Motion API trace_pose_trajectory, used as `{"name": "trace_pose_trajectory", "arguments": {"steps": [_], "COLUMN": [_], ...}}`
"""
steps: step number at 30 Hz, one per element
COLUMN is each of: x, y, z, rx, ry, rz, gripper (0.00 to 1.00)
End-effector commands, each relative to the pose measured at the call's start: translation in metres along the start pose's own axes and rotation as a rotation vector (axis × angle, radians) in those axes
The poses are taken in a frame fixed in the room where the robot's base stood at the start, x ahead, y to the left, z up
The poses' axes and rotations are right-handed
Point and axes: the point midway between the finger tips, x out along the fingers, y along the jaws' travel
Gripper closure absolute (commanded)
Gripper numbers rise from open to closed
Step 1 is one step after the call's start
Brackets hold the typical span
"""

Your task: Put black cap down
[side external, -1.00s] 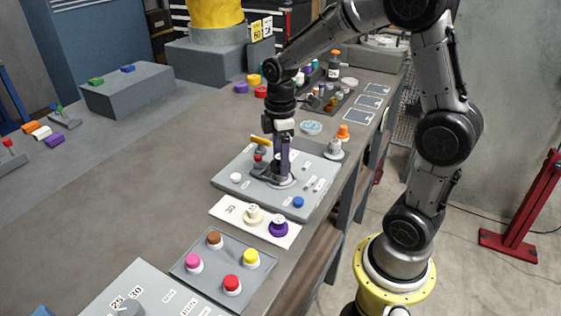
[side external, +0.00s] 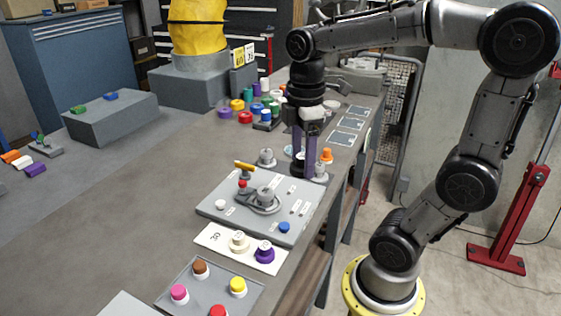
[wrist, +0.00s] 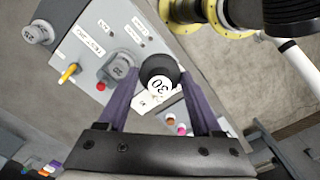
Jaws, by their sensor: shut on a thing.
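The black cap (wrist: 154,67) has a white top marked 30 and sits between the two purple-grey fingers of my gripper (wrist: 160,92) in the wrist view. My gripper (side external: 304,165) is shut on it. In the side view the gripper points down behind the grey panel, beside a grey base (side external: 320,169) near the table's right edge. I cannot tell whether the cap touches the table.
The grey panel (side external: 225,198) carries a grey knob (side external: 265,195), a yellow lever (side external: 244,166) and a red knob. Another grey knob (side external: 266,157) stands behind it. An orange cap (side external: 326,155) is close right of my gripper. A white plate (side external: 212,234) holds white and purple caps.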

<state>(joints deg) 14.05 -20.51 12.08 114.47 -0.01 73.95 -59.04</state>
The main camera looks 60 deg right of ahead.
Motion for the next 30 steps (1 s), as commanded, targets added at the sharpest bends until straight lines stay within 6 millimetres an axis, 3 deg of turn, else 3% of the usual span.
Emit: {"name": "trace_pose_trajectory", "arguments": {"steps": [3,9,17,23,30], "x": [-0.008,-0.014,-0.012,0.007,0.028], "y": [-0.015,-0.028,-0.02,-0.017,-0.035], "z": [0.009,0.017,0.011,-0.03,-0.07], "rx": [0.0,0.0,0.113,0.156,0.06], "ry": [0.002,0.0,-0.002,-0.004,-0.003], "rz": [0.003,-0.001,-0.003,-0.004,-0.002], "gripper": [0.86,0.86,0.86,0.86,0.86]}}
